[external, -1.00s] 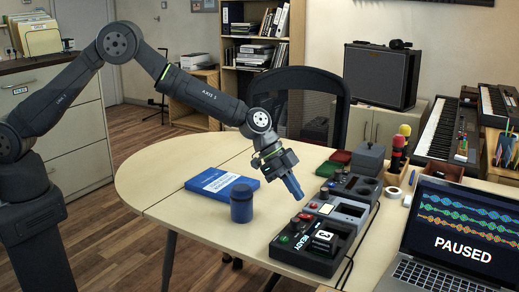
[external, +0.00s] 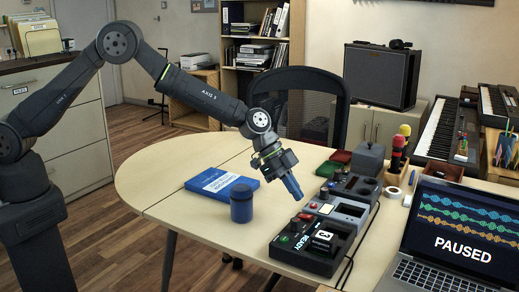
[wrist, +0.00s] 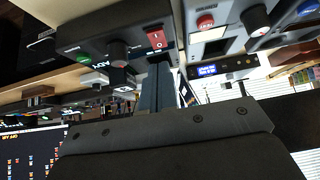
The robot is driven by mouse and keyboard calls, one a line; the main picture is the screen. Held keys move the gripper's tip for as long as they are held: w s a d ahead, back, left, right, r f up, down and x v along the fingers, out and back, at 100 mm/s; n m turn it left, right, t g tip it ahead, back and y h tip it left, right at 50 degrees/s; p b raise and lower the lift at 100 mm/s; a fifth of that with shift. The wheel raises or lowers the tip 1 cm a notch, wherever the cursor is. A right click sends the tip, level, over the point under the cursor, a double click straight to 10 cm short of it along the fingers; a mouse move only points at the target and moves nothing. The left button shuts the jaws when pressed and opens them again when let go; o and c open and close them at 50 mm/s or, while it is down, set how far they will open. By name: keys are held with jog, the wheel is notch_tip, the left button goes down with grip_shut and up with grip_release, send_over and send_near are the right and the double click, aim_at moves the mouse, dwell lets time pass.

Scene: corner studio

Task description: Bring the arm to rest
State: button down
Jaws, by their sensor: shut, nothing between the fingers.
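My gripper (external: 294,188) hangs in the air above the table, tilted down to the right. Its blue fingers are together with nothing between them. It is above and a little left of the row of dark control boxes, apart from them. In the wrist view my shut fingers (wrist: 157,88) point toward a dark box (wrist: 120,35) with a red switch, a black knob and a green button. My arm reaches in from the left over the table (external: 150,185).
A blue jar (external: 241,204) and a blue book (external: 222,183) lie left of my gripper. The box marked READY (external: 312,245) stands below it. A laptop (external: 455,235) reading PAUSED is at the right. A chair (external: 310,105) stands behind. The table's left part is clear.

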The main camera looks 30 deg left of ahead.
jog(key=a+f+v, duration=0.1)
jog(key=v, duration=1)
jog(key=x, duration=0.7)
jog(key=d+r+x, duration=0.1)
jog(key=x, duration=0.3)
jog(key=shift+d+f, duration=0.1)
jog(key=shift+d, duration=0.1)
jog(key=shift+w+r, duration=0.1)
jog(key=shift+r, duration=0.85)
jog(key=v, duration=0.9)
jog(key=s+d+n+t+y, duration=0.2)
jog(key=s+d+n+y, duration=0.4)
jog(key=d+n, duration=0.4)
jog(key=shift+s+r+n+t+y, duration=0.35)
jog(key=shift+n+y, duration=0.45)
jog(key=shift+n, duration=0.9)
